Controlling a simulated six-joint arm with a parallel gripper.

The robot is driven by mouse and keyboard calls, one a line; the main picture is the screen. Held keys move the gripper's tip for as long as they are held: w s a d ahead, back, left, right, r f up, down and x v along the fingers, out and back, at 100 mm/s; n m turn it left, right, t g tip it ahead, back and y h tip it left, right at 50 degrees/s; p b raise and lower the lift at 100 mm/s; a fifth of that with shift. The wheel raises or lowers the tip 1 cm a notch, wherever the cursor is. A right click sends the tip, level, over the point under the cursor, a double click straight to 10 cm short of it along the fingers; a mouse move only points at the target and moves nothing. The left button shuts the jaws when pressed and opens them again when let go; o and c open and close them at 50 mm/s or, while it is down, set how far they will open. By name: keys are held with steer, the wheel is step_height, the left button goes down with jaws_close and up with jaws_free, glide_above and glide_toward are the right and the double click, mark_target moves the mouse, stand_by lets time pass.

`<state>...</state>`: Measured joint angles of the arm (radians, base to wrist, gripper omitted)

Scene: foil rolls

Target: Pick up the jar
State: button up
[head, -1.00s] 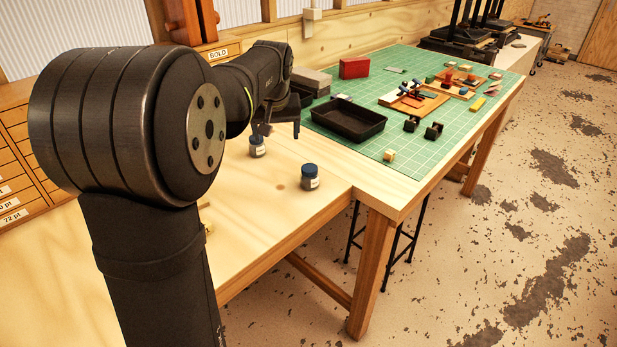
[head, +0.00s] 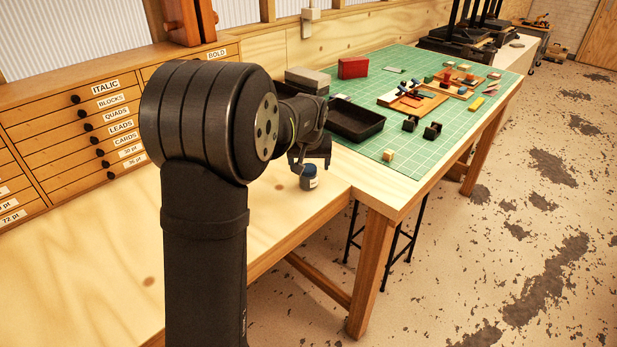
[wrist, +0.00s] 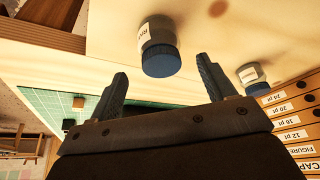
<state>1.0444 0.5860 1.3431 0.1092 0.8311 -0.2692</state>
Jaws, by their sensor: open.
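A small glass jar with a dark blue lid and a white label (head: 309,180) stands upright on the bare wooden bench in the head view. My gripper (head: 312,164) is just above and behind it, pointing down, and partly overlaps its lid. In the wrist view the jar (wrist: 157,36) lies ahead of the two open fingers (wrist: 163,70), its lid facing them and roughly centred between the tips. Nothing is held. A second similar jar (wrist: 250,74) shows to the right, outside the right finger; in the head view my arm hides it.
A black tray (head: 355,121) sits on the green cutting mat (head: 400,166) beyond the gripper. Small blocks (head: 388,155) and black pieces (head: 432,131) lie on the mat. Labelled drawers (head: 90,125) line the left back. The bench front is bare.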

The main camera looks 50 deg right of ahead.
mark_target(309, 168)
steer(key=x, duration=0.5)
steer(key=shift+w+f, duration=0.1)
steer(key=shift+f, duration=0.25)
steer(key=c, duration=1.2)
steer(key=shift+r, duration=0.2)
step_height(309, 168, up, 4)
steer(key=shift+r, duration=0.1)
steer(key=s+r, duration=0.6)
steer(key=s, duration=0.5)
steer(key=shift+s+d+r, duration=0.2)
steer(key=shift+s+r, duration=0.05)
steer(key=shift+s, duration=0.1)
